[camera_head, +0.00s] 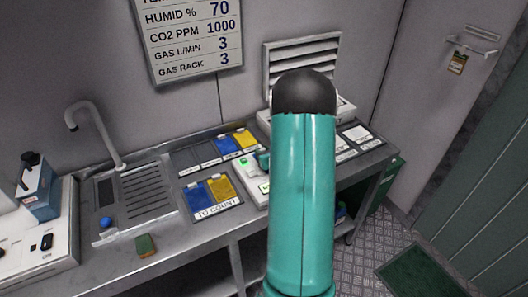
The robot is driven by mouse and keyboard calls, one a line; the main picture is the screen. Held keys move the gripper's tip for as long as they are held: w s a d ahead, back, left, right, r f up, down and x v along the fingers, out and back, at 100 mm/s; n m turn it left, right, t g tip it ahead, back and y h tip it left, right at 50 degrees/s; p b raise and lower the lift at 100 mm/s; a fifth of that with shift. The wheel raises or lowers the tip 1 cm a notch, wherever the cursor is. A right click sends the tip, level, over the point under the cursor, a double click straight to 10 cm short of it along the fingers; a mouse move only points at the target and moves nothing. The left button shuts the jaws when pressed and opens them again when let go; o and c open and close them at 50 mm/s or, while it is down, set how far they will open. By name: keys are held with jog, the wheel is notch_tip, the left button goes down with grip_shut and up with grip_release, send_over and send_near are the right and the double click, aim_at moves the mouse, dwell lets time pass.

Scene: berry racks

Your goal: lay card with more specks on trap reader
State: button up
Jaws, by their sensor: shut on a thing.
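A blue card (199,197) and a yellow card (221,189) lie side by side on the TO COUNT mat (206,211) on the bench. Specks on them are too small to make out. A white device with small green marks (250,179), which looks like the trap reader, stands just right of the mat. My teal arm covers its right side, so I cannot tell what lies on it. A small teal part, likely of my arm, shows beside the device. My gripper's fingers and anything in them are hidden behind my arm.
Another blue card (226,145) and yellow card (244,138) lie in a labelled row behind. A sink drainer with tap (96,130), a sponge (146,245) and a blue instrument (38,188) are left. White cards (357,133) lie right. Bare bench lies before the mat.

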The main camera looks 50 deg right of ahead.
jog(key=shift+f, duration=0.15)
jog(key=o, duration=0.9)
jog(key=shift+o, duration=0.2)
